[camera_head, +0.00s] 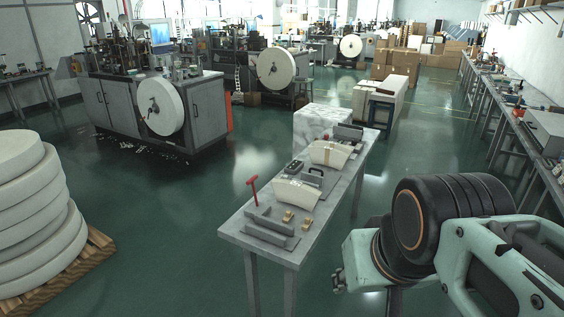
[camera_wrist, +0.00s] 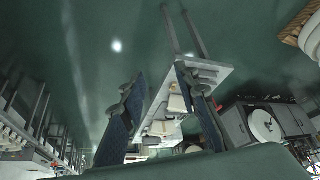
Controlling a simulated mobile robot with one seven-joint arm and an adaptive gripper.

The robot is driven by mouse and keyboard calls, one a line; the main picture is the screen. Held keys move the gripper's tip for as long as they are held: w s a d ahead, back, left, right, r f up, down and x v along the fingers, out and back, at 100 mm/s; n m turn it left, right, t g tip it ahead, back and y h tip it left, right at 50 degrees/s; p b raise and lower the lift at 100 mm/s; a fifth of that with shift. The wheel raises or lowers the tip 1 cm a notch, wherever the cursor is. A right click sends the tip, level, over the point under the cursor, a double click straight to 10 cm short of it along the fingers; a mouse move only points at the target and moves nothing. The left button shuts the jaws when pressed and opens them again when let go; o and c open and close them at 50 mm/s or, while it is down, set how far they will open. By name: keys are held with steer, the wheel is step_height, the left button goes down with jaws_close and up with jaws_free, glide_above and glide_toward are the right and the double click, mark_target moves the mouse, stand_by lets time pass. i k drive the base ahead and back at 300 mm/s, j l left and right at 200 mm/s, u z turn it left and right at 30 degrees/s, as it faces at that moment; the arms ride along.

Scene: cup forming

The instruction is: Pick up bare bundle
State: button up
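A bare white bundle (camera_head: 295,193), a curved stack with no band visible, lies on the narrow grey table (camera_head: 234,232). A second white bundle (camera_head: 341,148) with a brown band lies farther back on it. In the wrist view, which is turned over, the bare bundle seems to be the pale block (camera_wrist: 177,103) between my fingers in the picture, well beyond them. My gripper (camera_wrist: 160,76) is open and empty, its dark blue fingers wide apart. My arm is at the right of the table in the head view, apart from both bundles.
Grey angled metal pieces (camera_head: 270,229), small brass pieces (camera_head: 288,216) and a red-handled tool (camera_head: 252,187) lie near the bare bundle. A pallet of white rolls (camera_head: 40,215) stands at left.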

mark_target(304, 196)
steer(key=i+l, duration=0.15)
steer(key=i, duration=0.4)
steer(key=i+l, duration=0.2)
steer(key=i, duration=0.3)
